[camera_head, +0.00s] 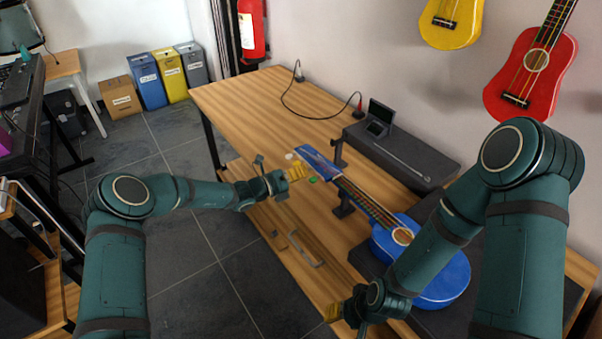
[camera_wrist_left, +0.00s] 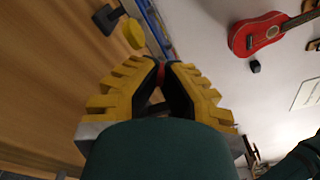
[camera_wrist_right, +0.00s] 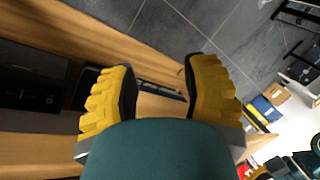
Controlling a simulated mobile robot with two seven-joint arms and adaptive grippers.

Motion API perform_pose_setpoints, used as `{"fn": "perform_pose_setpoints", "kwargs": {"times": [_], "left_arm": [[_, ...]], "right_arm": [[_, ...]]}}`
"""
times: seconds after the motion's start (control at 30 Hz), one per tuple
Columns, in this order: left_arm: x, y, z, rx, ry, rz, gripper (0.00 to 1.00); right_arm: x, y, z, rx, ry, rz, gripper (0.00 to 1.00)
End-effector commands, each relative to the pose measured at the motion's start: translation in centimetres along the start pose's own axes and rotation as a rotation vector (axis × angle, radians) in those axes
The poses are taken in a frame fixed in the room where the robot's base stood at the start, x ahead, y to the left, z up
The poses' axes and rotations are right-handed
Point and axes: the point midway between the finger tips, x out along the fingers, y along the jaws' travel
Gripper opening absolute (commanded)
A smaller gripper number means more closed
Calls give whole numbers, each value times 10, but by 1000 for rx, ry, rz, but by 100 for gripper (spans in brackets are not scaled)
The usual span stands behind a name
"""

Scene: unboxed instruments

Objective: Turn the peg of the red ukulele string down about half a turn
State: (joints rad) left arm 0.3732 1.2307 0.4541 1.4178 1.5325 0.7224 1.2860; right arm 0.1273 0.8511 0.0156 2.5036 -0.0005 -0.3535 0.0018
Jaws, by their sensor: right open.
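The blue ukulele (camera_head: 401,237) lies on stands on the wooden workbench, its headstock (camera_head: 318,160) toward the back left. A white peg (camera_head: 290,156) and a green peg (camera_head: 313,180) show beside the headstock. A yellow peg (camera_wrist_left: 132,33) shows in the left wrist view. My left gripper (camera_head: 299,170) is at the headstock's near side; its fingertips (camera_wrist_left: 163,68) are close together around a small red peg (camera_wrist_left: 161,74), which is mostly hidden by them. My right gripper (camera_head: 332,312) is open and empty, low near the bench's front edge; its spread fingers show in the right wrist view (camera_wrist_right: 160,85).
A dark case (camera_head: 412,155) with a small open-lidded device (camera_head: 379,119) and a thin rod lies behind the ukulele. A black cable (camera_head: 310,112) runs on the bench, whose far left part is clear. Red and yellow ukuleles hang on the wall.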

Motion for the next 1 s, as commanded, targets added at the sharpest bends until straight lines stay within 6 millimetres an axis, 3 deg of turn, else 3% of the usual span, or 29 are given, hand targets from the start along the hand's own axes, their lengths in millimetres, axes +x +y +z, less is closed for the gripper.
{"fn": "perform_pose_setpoints", "kwargs": {"times": [0.37, 0.4, 0.47, 0.8, 1.0], "left_arm": [[1, -1, 0, 3, 0, -2, 0], [1, -1, 0, 3, 0, -2, 19], [1, -1, 0, 3, 0, -2, 35], [-2, 0, 0, 3, 0, 0, 35], [-27, 0, 1, 1, -2, 1, 35]], "right_arm": [[0, 0, 0, 0, 0, 0, 47], [0, 0, 0, 0, 0, 0, 47], [0, 0, 0, 0, 0, 0, 47], [0, 0, 0, 0, 0, 0, 47], [0, 0, 0, 0, 0, 0, 47]]}}
